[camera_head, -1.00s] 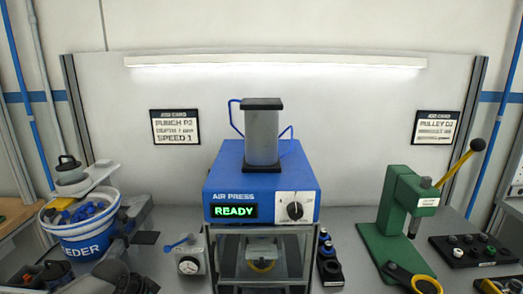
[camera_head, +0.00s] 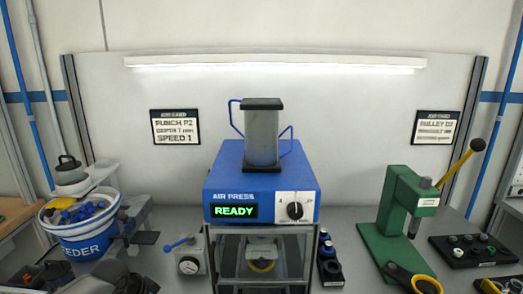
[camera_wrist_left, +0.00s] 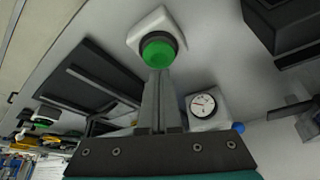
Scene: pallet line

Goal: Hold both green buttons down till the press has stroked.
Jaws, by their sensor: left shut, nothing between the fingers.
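A green button (camera_wrist_left: 160,50) in a dark collar sits on a white housing (camera_wrist_left: 150,22) in the left wrist view. My left gripper (camera_wrist_left: 158,75) is shut and empty, its fingertips at the button's lower edge in the picture. I cannot tell whether they touch it or whether it is pressed down. A white piece with some green (camera_wrist_left: 40,118) at far left may be the other button; it is too small to tell. The blue air press (camera_head: 262,185) shows READY on its display (camera_head: 234,211) in the head view. My right gripper is not clearly in view.
A dial gauge (camera_head: 189,265) stands left of the press and also shows in the left wrist view (camera_wrist_left: 203,105). A feeder bucket (camera_head: 85,235) of blue parts is at left. A green hand press (camera_head: 395,215) and a black parts tray (camera_head: 475,262) are at right.

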